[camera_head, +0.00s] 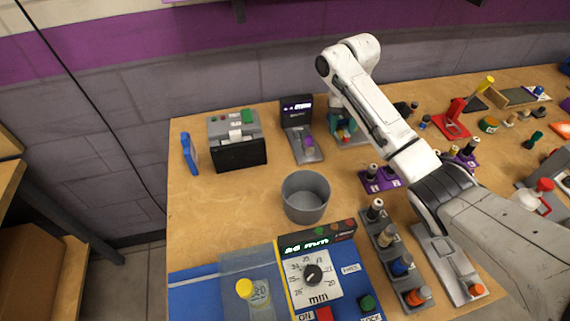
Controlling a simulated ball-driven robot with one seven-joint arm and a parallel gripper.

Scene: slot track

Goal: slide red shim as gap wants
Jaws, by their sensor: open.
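My gripper (343,131) hangs over the back middle of the table, beside a small dark-screened stand. It is open. Small teal, yellow and red parts show close under and around it, on a grey base; I cannot tell whether they touch the fingers. No piece is plainly a red shim. A long grey slotted plate (439,251) lies at the front right, partly behind my arm, with a small red-orange piece (476,290) at its near end. I cannot tell whether this is the track and shim.
A grey round bin (306,197) stands mid-table. A blue panel with a dial (313,274) is in front, beside a rack of several knobbed pieces (388,235). A dark-screened stand (300,130) and a grey printer-like box (236,140) stand behind.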

